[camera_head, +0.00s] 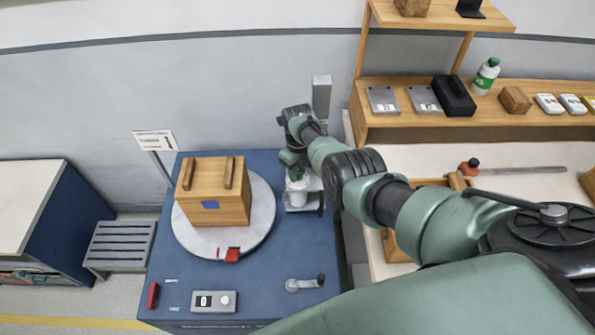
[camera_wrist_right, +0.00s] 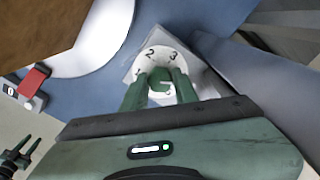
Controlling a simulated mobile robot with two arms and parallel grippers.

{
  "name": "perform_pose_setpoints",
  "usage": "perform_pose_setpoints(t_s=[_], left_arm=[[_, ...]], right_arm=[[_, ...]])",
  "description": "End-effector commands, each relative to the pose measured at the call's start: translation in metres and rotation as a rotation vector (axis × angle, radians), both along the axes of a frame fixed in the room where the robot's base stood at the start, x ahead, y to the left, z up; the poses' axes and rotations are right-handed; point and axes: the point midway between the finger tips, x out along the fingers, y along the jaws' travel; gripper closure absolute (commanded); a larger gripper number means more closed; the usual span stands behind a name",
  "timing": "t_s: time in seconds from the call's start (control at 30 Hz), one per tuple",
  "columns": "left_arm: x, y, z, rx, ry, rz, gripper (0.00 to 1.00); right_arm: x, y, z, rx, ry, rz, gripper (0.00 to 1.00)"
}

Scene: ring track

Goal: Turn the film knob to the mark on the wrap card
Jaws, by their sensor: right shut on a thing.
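My right gripper (camera_head: 297,172) points down at the small white film unit (camera_head: 298,199) beside the turntable. In the right wrist view its two green fingers (camera_wrist_right: 161,88) are shut on the film knob (camera_wrist_right: 160,82). The knob sits in the middle of a pale dial (camera_wrist_right: 158,58). The numerals 2 and 3 show on the dial; the fingers hide parts of the rest, and I cannot tell where the knob points. A white card (camera_head: 154,140) stands on a post behind the turntable; its print is too small to read.
A wooden crate (camera_head: 232,207) with a blue patch sits on the round turntable (camera_head: 262,216). The blue bench (camera_head: 268,279) holds a crank (camera_head: 306,283) and a control box (camera_head: 214,301) at its front. A shelf (camera_head: 405,121) with several items is at the right.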

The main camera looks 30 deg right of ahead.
Motion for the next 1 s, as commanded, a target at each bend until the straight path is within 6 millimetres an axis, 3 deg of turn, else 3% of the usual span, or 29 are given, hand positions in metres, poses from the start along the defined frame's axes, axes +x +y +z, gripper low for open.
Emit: perform_pose_setpoints(t_s=[0.37,0.4,0.47,0.77,1.0], left_arm=[[0.0,0.0,0.0,0.0,0.0,0.0,0.64],[0.0,0.0,0.0,0.0,0.0,0.0,0.64],[0.0,0.0,0.0,0.0,0.0,0.0,0.64],[0.0,0.0,0.001,0.0,0.0,0.0,0.64],[0.0,0.0,0.02,0.0,0.0,0.0,0.64]], right_arm=[[-0.001,-0.001,-0.001,-0.002,0.003,-0.003,1.0],[-0.001,-0.001,-0.001,-0.002,0.003,-0.003,0.6],[-0.001,-0.001,-0.001,-0.002,0.003,-0.003,0.49],[-0.001,0.0,0.001,0.0,0.001,-0.002,0.49],[-0.001,-0.001,0.033,-0.001,-0.001,-0.003,0.49]])
